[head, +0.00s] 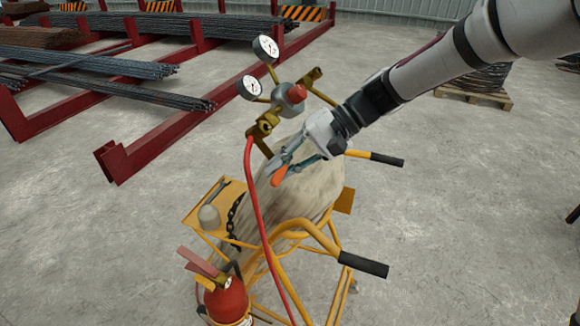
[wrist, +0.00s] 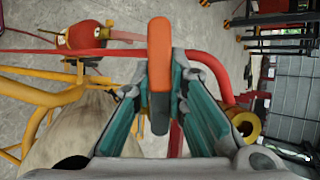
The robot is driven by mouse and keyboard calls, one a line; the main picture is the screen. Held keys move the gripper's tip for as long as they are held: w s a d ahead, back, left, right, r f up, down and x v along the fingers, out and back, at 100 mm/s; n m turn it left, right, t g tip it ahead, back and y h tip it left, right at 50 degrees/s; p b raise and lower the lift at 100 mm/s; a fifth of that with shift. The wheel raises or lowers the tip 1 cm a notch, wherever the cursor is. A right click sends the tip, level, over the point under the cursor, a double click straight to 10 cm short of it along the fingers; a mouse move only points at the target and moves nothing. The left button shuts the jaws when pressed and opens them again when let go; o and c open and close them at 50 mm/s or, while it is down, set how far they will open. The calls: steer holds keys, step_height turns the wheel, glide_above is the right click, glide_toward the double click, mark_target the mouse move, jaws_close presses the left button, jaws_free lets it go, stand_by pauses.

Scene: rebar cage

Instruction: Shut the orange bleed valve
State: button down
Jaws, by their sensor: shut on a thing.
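The orange bleed valve handle (head: 279,175) shows at the fingertips of my gripper (head: 284,166) in the head view. In the wrist view the orange handle (wrist: 159,55) stands upright between the teal fingers of my gripper (wrist: 161,100). The gripper is shut on the handle. The brass regulator body (head: 263,126) with a red hose is just above and left of the gripper in the head view. A brass fitting (wrist: 243,122) also shows right of the fingers in the wrist view. The valve's stem is mostly hidden by the fingers.
Two round gauges (head: 265,48) stand above the red-capped regulator. A red hose (head: 251,190) hangs in front of the cloth-covered load on the yellow cart (head: 300,228). A fire extinguisher (head: 226,298) is at the lower left. Red racks with rebar (head: 180,145) lie behind; floor at right is mostly clear.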

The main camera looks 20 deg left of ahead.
steer(key=shift+a+r+m+y, duration=0.1)
steer(key=shift+r+m+y, duration=0.15)
steer(key=shift+m, duration=0.25)
steer(key=c, duration=1.6)
jaws_free()
steer(key=shift+o, duration=0.2)
steer(key=shift+f, duration=0.1)
steer(key=v, duration=1.2)
steer(key=s+d+r+t+h+b, duration=0.1)
steer(key=s+d+t+h, duration=0.4)
steer(key=s+d, duration=0.5)
steer(key=s+d+r+m+t+h, duration=0.1)
steer(key=s+d+t+h, duration=0.4)
steer(key=s+d, duration=0.5)
steer(key=d, duration=0.5)
steer(key=shift+t+b, duration=0.3)
steer(key=shift+b, duration=0.1)
